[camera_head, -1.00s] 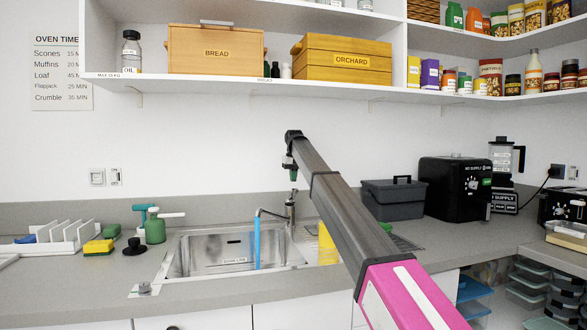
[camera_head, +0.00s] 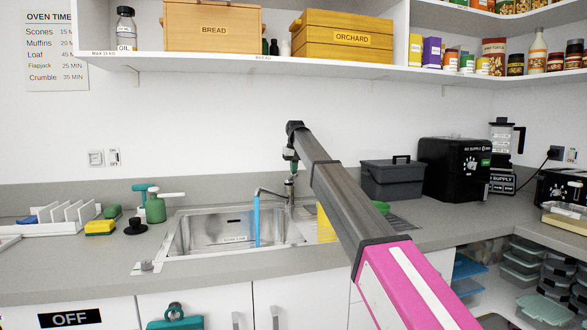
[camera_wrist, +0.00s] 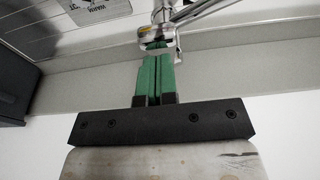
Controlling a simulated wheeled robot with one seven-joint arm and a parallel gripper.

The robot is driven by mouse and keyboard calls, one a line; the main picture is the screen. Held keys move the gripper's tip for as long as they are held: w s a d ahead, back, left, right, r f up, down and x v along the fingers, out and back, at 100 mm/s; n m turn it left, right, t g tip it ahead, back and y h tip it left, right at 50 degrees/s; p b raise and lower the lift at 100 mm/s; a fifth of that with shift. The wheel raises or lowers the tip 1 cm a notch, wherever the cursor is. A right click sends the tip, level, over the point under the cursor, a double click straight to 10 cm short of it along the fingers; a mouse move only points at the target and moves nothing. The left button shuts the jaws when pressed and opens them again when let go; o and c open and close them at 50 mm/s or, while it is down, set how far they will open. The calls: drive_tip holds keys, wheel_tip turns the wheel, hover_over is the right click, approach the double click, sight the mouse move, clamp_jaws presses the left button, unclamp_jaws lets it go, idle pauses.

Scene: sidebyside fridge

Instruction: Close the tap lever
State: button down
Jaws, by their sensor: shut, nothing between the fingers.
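The chrome tap (camera_head: 290,190) stands at the back right of the sink, with its spout reaching left over the basin. A blue stream of water (camera_head: 256,222) runs from the spout into the sink (camera_head: 210,233). My gripper (camera_head: 293,166) points down just above the tap body. In the wrist view my green fingers (camera_wrist: 154,72) are shut together and empty, with their tips at the chrome tap (camera_wrist: 158,34). I cannot tell whether they touch it. The lever cannot be clearly told from the tap's other chrome parts.
A shelf (camera_head: 235,60) with bread and orchard boxes overhangs the counter. A dark grey box (camera_head: 392,180) and a black appliance (camera_head: 455,168) stand right of the sink. A green bottle (camera_head: 155,208) and yellow sponge (camera_head: 100,227) are left of it.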

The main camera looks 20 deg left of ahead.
sight(296, 174)
drive_tip(key=shift+s+d+f+t, duration=0.3)
drive_tip(key=shift+s+f+t, duration=0.1)
drive_tip(key=shift+s, duration=0.1)
drive_tip(key=shift+s+d+f+t+y, duration=0.35)
drive_tip(key=shift+s+f+t+y, duration=0.2)
drive_tip(key=shift+f, duration=0.25)
drive_tip(key=shift+s+f+t, duration=0.1)
drive_tip(key=shift+f+t, duration=0.15)
drive_tip(key=shift+f, duration=0.4)
drive_tip(key=shift+r, duration=0.15)
